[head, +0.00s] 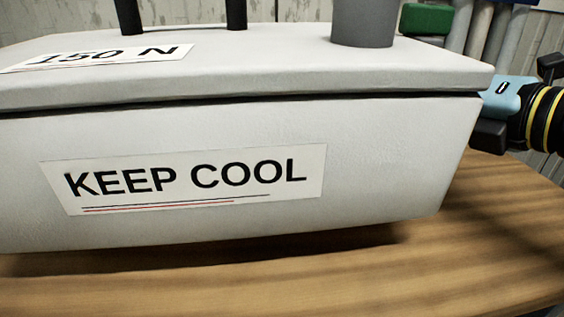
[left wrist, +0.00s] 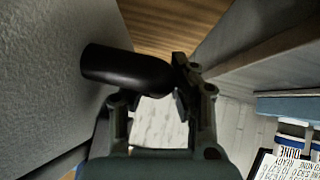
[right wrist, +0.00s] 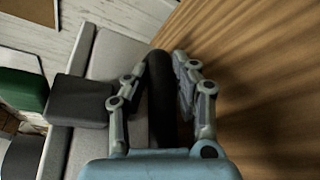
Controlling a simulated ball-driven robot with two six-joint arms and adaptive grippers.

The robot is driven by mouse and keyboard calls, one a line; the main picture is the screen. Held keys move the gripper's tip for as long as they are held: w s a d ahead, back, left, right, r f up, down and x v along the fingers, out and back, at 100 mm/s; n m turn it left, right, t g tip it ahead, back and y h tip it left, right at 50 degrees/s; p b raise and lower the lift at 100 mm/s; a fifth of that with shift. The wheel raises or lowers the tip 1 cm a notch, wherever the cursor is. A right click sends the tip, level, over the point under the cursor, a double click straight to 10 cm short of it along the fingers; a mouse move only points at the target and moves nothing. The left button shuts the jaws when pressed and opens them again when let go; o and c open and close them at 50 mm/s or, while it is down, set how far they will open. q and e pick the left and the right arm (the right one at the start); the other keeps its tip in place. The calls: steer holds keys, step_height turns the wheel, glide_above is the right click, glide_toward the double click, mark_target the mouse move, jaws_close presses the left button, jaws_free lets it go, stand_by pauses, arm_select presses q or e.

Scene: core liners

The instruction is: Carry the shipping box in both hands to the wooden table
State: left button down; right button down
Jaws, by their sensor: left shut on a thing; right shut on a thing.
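The shipping box (head: 400,140) is a large white box with a lid, a "KEEP COOL" label on its front and "150 N" on top. It fills much of the head view, above the wooden table (head: 480,270). A dark shadow lies under it; I cannot tell whether it touches the table. My left gripper (left wrist: 150,95) is shut on a black handle (left wrist: 125,66) at the box's side; it is outside the head view. My right gripper (right wrist: 160,90) is shut on another black handle (right wrist: 162,110), at the box's right end in the head view.
Dark posts (head: 236,12) and a grey cylinder (head: 364,22) stand on or behind the lid. A green object (head: 426,19) and pale tubes (head: 482,28) are at the back right. The visible table top in front is bare. A lettered sheet (left wrist: 285,165) shows below in the left wrist view.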

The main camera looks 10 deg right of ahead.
arm_select(q)
steer(key=shift+d+r, duration=0.1)
steer(key=shift+d, duration=0.1)
arm_select(e)
steer(key=shift+a+r, duration=0.15)
steer(key=shift+r, duration=0.05)
